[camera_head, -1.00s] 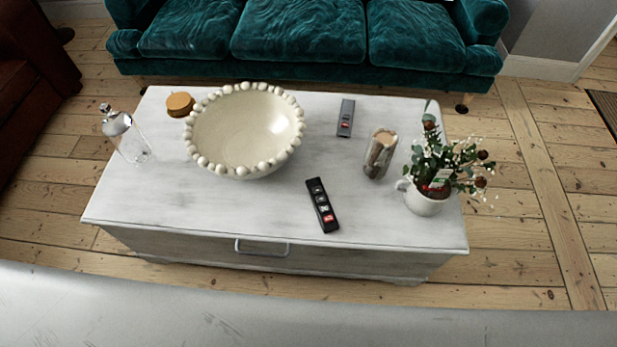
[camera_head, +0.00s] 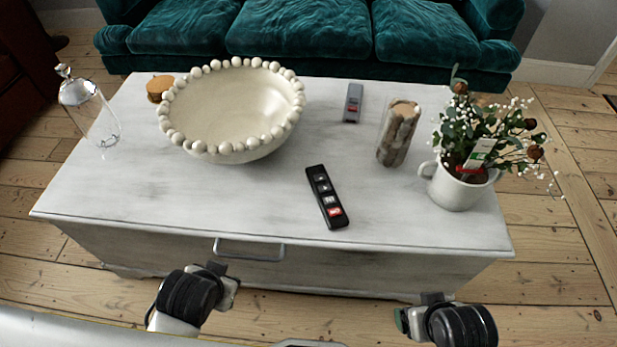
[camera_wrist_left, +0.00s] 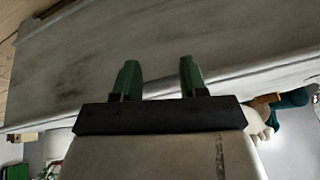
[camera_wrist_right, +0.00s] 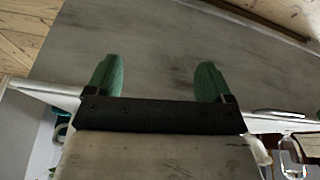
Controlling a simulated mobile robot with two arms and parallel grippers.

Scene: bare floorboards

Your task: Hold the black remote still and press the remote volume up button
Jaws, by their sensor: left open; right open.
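A black remote (camera_head: 327,197) lies on the white coffee table, right of the middle and near the front edge. It has several buttons in a row, with a red one at the near end; I cannot tell which is volume up. My left gripper (camera_wrist_left: 157,78) is open and empty beside the table's front face. My right gripper (camera_wrist_right: 158,80) is also open and empty by that face. In the head view both wrists show low in front of the table, apart from the remote, and their fingers are hard to make out.
The white coffee table (camera_head: 120,190) also holds a large beaded bowl (camera_head: 235,110), a grey remote (camera_head: 353,102), a wooden candle holder (camera_head: 398,132), a mug of flowers (camera_head: 457,188), a glass bottle (camera_head: 90,105) and a small wooden item (camera_head: 158,88). The tabletop around the black remote is clear.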

